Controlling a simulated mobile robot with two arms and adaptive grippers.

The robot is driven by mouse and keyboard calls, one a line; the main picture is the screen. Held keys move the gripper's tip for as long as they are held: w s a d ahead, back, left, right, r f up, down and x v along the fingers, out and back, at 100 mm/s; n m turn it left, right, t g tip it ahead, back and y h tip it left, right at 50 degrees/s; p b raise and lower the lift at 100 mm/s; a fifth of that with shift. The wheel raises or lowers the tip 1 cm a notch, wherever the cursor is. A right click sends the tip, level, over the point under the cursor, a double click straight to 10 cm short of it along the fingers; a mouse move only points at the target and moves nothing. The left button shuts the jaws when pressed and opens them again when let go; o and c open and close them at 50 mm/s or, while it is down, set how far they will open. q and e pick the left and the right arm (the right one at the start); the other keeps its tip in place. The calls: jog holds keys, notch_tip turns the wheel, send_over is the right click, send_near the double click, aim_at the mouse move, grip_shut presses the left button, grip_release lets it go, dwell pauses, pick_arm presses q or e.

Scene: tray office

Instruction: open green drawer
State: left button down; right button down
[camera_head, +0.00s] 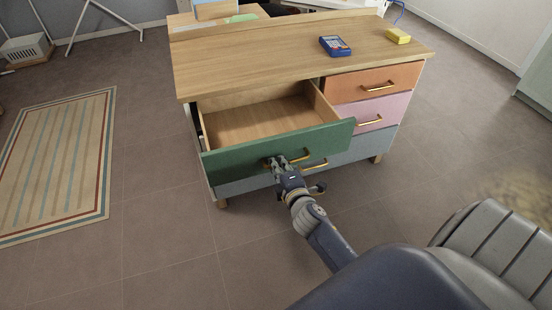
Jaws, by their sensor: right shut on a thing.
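The green drawer (229,158) is at the left of the wooden desk (240,57). It is pulled well out, and its inside looks empty, with a bare wooden bottom. My right gripper (276,163) is at the brass handle (300,156) on the front of the green drawer and is shut on it. The fingers hide part of the handle. My right arm reaches in from the lower right. My left gripper is not in view.
An orange drawer (350,85) and a pink drawer (394,108) are shut at the right. A grey-blue drawer (350,150) is below. A blue calculator (335,46) and a yellow block (397,36) lie on the desk. A striped rug (55,160) lies left on open floor.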

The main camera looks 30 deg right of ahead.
dwell(0.3)
jog(key=c, duration=2)
grip_release()
jog(key=shift+s, duration=0.1)
jog(key=v, duration=1.2)
